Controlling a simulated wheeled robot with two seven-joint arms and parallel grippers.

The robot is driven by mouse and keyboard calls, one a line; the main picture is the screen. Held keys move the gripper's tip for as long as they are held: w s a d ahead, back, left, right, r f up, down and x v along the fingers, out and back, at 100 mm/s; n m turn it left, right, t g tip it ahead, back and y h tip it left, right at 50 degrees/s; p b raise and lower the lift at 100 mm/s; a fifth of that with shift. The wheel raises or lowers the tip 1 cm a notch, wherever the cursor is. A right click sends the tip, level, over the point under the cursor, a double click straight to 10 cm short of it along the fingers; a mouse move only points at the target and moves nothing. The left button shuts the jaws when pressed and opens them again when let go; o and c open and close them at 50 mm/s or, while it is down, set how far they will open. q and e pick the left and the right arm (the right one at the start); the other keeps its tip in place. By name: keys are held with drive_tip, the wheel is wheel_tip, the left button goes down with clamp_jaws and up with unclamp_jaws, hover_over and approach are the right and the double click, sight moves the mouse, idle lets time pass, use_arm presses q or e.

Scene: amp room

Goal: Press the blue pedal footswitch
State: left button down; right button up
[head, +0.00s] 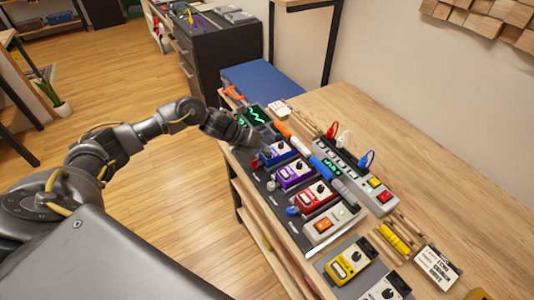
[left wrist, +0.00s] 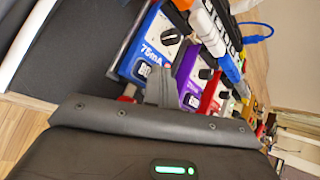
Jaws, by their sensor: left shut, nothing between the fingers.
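The blue pedal (head: 277,153) sits at the far end of a row of pedals on a dark board at the left edge of the wooden bench. It also shows in the left wrist view (left wrist: 152,48), with a white label and a dark knob. My left gripper (head: 250,142) is shut and empty, close beside the pedal on its left in the head view. In the left wrist view its fingers (left wrist: 161,88) point toward the pedal's lower edge and cover a little of it. Whether they touch it I cannot tell. The pedal's footswitch is not clearly visible. My right gripper is not in view.
Purple (head: 294,174), red (head: 315,197) and yellow (head: 350,260) pedals line the bench nearer to me. A power strip (head: 358,178) with coloured plugs lies to the right. A scope with a green trace (head: 256,115) stands beyond. The bench's right side is mostly clear.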

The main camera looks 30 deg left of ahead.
sight(264, 154)
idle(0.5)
use_arm(q)
drive_tip(key=shift+r+p, duration=0.5)
drive_tip(key=shift+r, duration=0.25)
drive_tip(key=shift+r+p, duration=1.65)
drive_tip(key=shift+r, duration=0.9)
